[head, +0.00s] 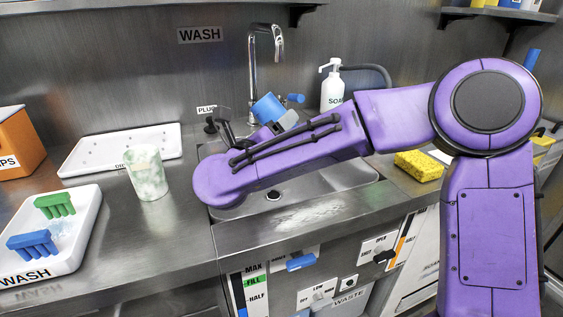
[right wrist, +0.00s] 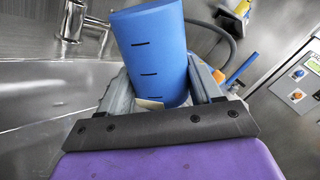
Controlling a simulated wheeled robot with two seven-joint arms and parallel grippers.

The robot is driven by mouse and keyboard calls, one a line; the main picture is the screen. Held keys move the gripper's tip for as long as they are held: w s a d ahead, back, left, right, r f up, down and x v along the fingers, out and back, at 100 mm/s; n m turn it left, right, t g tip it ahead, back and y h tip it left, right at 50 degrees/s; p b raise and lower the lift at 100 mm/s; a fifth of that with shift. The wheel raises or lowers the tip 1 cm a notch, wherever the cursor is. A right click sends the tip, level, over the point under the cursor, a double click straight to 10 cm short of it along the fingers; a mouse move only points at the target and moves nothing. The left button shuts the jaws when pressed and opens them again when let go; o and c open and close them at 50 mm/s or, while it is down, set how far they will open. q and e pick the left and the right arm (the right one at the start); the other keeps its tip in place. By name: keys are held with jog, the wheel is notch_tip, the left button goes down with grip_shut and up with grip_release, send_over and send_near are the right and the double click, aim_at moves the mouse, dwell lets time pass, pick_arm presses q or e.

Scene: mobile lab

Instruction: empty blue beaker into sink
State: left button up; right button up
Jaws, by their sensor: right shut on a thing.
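The blue beaker (head: 268,108) is held above the back part of the sink (head: 335,188), near the tap, and looks tilted in the head view. My right gripper (head: 275,128) is shut on it, partly hidden behind my own purple forearm. In the right wrist view the beaker (right wrist: 158,60) sits between the two grey fingers of the gripper (right wrist: 163,92), with dark marks on its side. The inside of the beaker and any contents are hidden. My left gripper is not in view.
The tap (head: 253,75) rises behind the sink. A soap bottle (head: 332,87) and a yellow sponge (head: 419,166) are to its right. A stained cup (head: 148,173), a drying tray (head: 88,155) and a wash tray (head: 85,238) with blue and green items stand left.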

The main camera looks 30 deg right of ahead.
jog(key=shift+s+m+b, duration=0.15)
jog(key=shift+m+b, duration=0.35)
jog(key=shift+b, duration=0.25)
dwell(0.7)
